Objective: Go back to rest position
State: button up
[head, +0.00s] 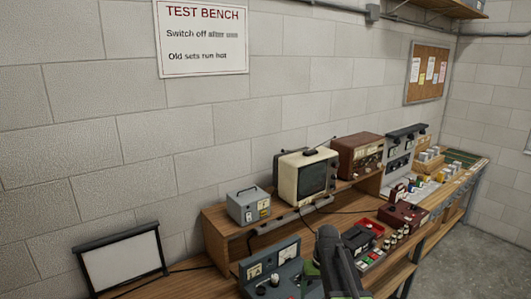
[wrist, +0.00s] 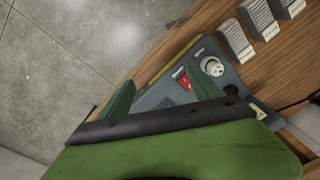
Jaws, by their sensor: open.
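My gripper (wrist: 165,88) shows in the wrist view as two green fingers standing apart, with nothing between them. Its green body fills the bottom of that view. Beyond the fingers lies a blue-grey instrument panel (wrist: 158,98) with a red switch (wrist: 184,80) and a white round knob (wrist: 212,66). I cannot tell how far the fingers are from the panel. In the head view, a dark part of my arm rises at the bottom centre, over the front of the bench, and hides part of it.
The wooden bench (head: 185,283) runs along the block wall. It bears a blue-grey instrument (head: 272,268), a grey box (head: 248,206), a cream television (head: 303,178), a brown set (head: 358,155) and a dark red box (head: 402,216). A framed panel (head: 122,262) stands left. Bare floor (head: 470,262) lies right.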

jog(key=s+f+b, duration=0.7)
jog(key=s+f, duration=0.2)
jog(key=s, duration=0.3)
jog(key=shift+a+f+m+h, duration=0.15)
jog(key=shift+a+m+h, duration=0.15)
jog(key=shift+m+h, duration=0.1)
